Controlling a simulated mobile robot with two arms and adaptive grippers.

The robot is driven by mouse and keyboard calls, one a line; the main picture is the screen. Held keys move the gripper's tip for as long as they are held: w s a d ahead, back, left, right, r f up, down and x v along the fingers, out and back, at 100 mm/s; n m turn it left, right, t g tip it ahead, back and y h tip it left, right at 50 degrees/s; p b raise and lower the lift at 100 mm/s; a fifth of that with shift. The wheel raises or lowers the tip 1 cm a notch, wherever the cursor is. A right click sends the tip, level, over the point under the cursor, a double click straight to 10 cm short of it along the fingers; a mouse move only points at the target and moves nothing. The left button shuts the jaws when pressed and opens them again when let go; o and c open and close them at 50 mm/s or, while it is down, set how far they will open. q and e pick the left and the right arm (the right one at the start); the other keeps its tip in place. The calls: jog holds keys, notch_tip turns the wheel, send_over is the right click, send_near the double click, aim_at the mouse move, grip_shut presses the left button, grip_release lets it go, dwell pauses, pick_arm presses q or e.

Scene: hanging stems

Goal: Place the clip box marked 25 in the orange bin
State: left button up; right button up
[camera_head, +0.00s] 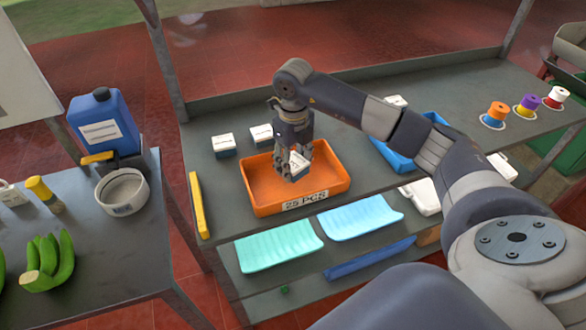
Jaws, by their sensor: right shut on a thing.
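The orange bin (264,192) sits on the grey shelf and bears a label that reads "25 PCS". I cannot tell whether the box touches the bin floor. Two similar clip boxes stand behind the bin, one to the left (223,145) and one nearer the gripper (262,135). My left gripper is not in view.
A blue bin (394,157) is right of the orange bin, partly behind my arm. A yellow bar (199,205) lies at the shelf's left edge. Colored spools (527,105) stand far right. Teal (277,247) and light-blue (360,218) trays sit below. Bananas (49,262) lie on the left table.

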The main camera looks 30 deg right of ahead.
aim_at(294, 171)
notch_tip(294, 171, down, 2)
jog(key=shift+s+a+f+p, duration=0.1)
jog(key=shift+f+p, duration=0.05)
jog(key=shift+p, duration=0.15)
jog(key=shift+f, duration=0.4)
jog(key=o, duration=1.1)
jog(key=shift+c, duration=0.2)
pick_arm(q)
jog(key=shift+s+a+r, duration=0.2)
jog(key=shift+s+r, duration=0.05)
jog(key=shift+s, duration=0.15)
